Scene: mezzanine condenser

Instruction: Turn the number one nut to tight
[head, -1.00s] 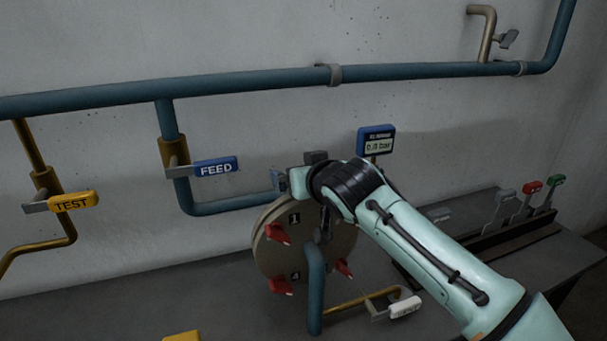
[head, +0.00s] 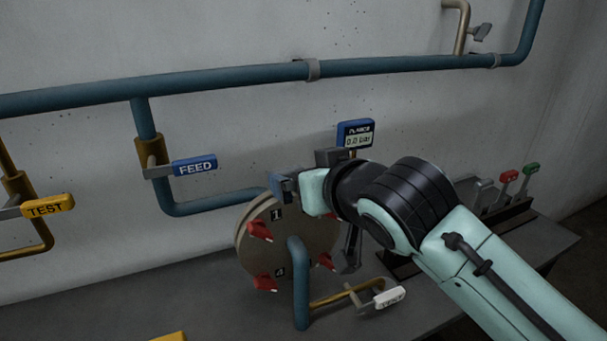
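The number one nut (head: 260,231) is a red winged knob at the upper left of the round grey flange (head: 246,258), beside the black "1" label (head: 277,215). My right gripper (head: 279,186) is at the flange's top edge, above and right of the number one nut and apart from it. Its fingers are small and partly hidden, so I cannot tell whether they are open. The number four nut (head: 265,283) is below, and another red nut (head: 326,261) is at the right. My arm covers the flange's upper right. My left gripper is out of view.
A blue pipe (head: 300,290) rises before the flange. A white-handled valve (head: 388,298) is at lower right. The blue FEED handle (head: 195,166) and yellow TEST handle (head: 48,206) are at left. A blue gauge (head: 356,134) reading 0.0 bar stands behind my arm.

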